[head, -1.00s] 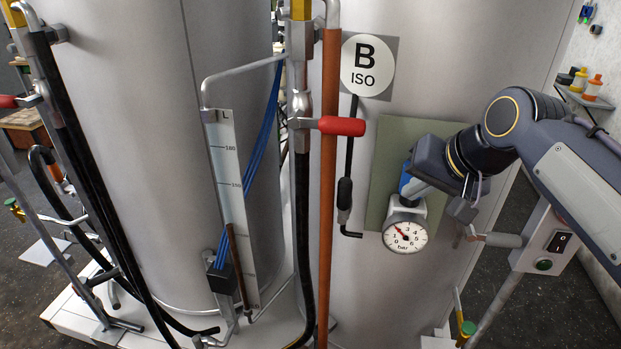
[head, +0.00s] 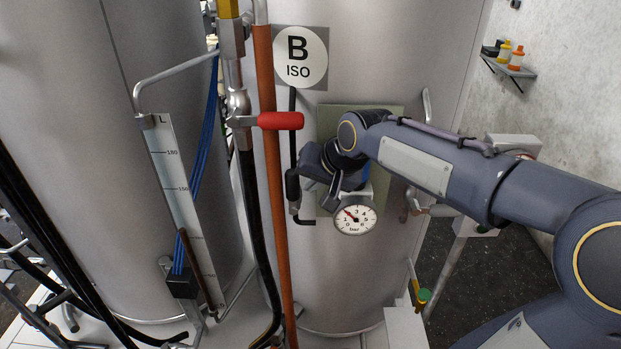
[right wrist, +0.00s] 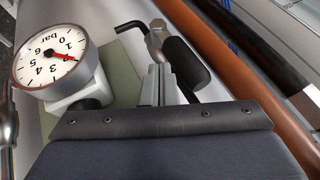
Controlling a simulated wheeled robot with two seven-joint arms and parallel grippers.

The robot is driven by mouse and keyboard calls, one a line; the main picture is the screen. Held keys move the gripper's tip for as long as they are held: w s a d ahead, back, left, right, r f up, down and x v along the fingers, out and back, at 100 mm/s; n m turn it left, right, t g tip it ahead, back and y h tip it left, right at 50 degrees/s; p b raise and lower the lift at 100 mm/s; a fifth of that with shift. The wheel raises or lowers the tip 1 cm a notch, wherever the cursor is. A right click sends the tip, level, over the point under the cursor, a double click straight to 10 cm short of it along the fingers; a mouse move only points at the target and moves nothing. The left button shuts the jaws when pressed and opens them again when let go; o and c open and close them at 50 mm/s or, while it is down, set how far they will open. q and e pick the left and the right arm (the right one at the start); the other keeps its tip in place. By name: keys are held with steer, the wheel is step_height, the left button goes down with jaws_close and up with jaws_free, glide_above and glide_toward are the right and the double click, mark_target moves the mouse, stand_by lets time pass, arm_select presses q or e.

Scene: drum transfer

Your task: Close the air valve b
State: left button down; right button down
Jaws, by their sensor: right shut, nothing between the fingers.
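The valve with a black handle (head: 293,186) sits on the thin black air line below the round B ISO sign (head: 300,57). Its handle hangs upright, along the line. In the right wrist view the handle (right wrist: 186,68) is a thick black grip beside a silver valve body (right wrist: 155,36). My right gripper (right wrist: 158,84) is shut and empty, with its fingers beside the handle; I cannot tell whether they touch. In the head view my right gripper (head: 334,190) is just right of the handle, partly hidden by its own wrist. My left gripper is out of view.
A pressure gauge (head: 354,217) sits just below my right gripper, in front of a green plate (head: 390,112). A red lever (head: 280,121) juts right above the black handle. An orange pipe (head: 268,190) runs upright to the left. The large tank stands close behind.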

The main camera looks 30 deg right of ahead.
mark_target(286, 179)
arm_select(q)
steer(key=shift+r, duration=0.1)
arm_select(e)
steer(key=shift+w+a, duration=0.1)
steer(key=shift+w, duration=0.05)
